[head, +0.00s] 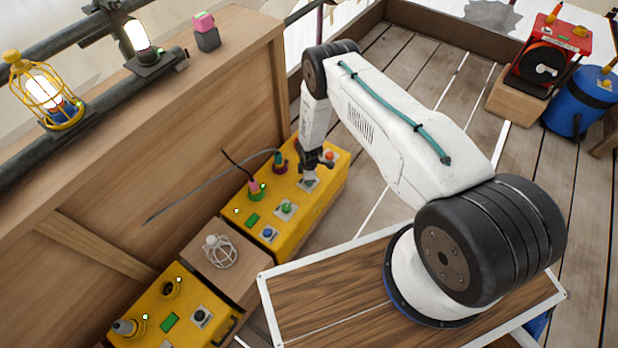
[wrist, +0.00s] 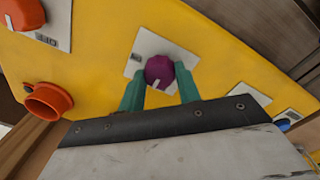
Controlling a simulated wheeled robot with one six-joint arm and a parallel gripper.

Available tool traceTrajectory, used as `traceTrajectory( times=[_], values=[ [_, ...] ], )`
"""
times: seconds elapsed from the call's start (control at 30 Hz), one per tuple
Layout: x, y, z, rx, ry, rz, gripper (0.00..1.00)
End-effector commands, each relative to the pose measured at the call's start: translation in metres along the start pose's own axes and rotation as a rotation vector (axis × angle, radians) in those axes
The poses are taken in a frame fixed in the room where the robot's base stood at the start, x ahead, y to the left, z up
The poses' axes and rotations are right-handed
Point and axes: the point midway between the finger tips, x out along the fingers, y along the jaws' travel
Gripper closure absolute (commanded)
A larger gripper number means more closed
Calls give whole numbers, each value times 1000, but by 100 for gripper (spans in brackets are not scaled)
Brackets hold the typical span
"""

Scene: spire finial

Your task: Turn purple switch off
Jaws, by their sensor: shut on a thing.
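The purple switch (wrist: 160,70) is a round knob on a white plate (wrist: 143,47) set in a yellow panel. My gripper (wrist: 161,78) has its two teal fingers on either side of the knob and is shut on it. A pale mark shows on the knob's lower edge. In the head view my gripper (head: 311,178) reaches down to the yellow box (head: 303,222) and hides the purple switch there.
An orange knob (wrist: 24,12) and an orange socket (wrist: 48,102) lie to the left in the wrist view. In the head view a green switch (head: 286,208), a blue switch (head: 268,233) and a plugged cable (head: 256,188) sit nearby. A wooden wall (head: 150,130) stands behind the box.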

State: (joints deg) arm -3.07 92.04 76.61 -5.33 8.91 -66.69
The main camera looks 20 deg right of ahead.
Motion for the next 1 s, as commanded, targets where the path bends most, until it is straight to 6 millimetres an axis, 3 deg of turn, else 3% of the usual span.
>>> traceTrajectory(
  times=[0.07, 0.1, 0.17, 0.2, 0.53, 1.0],
  values=[
    [0, 1, 2, 3, 0, 1, 90],
    [0, 1, 2, 3, 0, 1, 64],
    [0, 1, 2, 3, 0, 1, 47],
    [0, 1, 1, 2, 0, 1, 45],
    [-5, 1, -2, -1, 0, 1, 45],
    [-72, 2, 0, 2, 0, 1, 45]
  ],
)
